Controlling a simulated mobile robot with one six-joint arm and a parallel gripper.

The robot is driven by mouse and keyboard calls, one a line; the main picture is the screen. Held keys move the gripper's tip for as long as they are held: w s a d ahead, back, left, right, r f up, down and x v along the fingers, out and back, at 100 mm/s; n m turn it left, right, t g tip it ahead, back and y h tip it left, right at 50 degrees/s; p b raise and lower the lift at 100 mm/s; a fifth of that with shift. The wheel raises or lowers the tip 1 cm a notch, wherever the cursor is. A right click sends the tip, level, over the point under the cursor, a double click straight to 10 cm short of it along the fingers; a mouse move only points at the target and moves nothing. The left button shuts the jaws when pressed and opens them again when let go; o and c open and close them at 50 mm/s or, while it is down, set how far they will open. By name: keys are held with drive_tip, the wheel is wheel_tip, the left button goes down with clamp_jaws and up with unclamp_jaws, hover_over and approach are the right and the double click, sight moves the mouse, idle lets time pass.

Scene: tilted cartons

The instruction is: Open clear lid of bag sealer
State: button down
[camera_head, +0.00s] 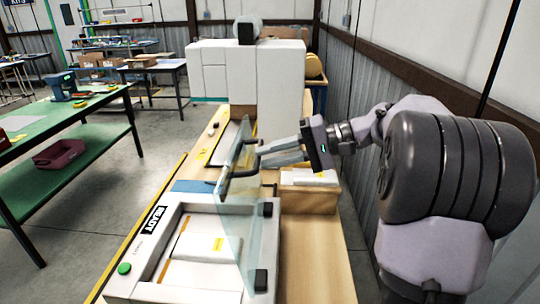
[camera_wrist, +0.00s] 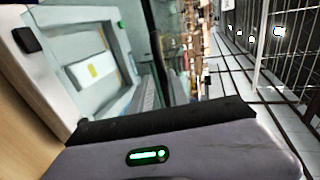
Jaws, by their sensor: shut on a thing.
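The bag sealer (camera_head: 215,240) is a white machine with a black-and-white label and a green button on its front left, lying on the wooden bench. Its clear lid (camera_head: 232,210) stands raised and steeply tilted, with dark hinge blocks along the right side. A dark handle bar (camera_head: 240,173) shows at the lid's far edge. My gripper (camera_head: 258,157) reaches in from the right and is shut on the lid at its upper edge.
A small open box (camera_head: 310,185) sits right of the sealer. A green table (camera_head: 60,135) stands to the left across a floor gap. A corrugated wall (camera_head: 400,80) runs along the right.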

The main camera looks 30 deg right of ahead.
drive_tip(key=shift+s+f, duration=0.1)
drive_tip(key=shift+f, duration=0.5)
drive_tip(key=c, duration=1.6)
unclamp_jaws()
drive_tip(key=shift+o, duration=0.7)
drive_tip(key=shift+r, duration=0.1)
drive_tip(key=shift+r, duration=0.2)
drive_tip(key=p+v, duration=0.7)
drive_tip(key=v, duration=1)
drive_tip(key=shift+d, duration=0.15)
drive_tip(key=shift+r, duration=0.15)
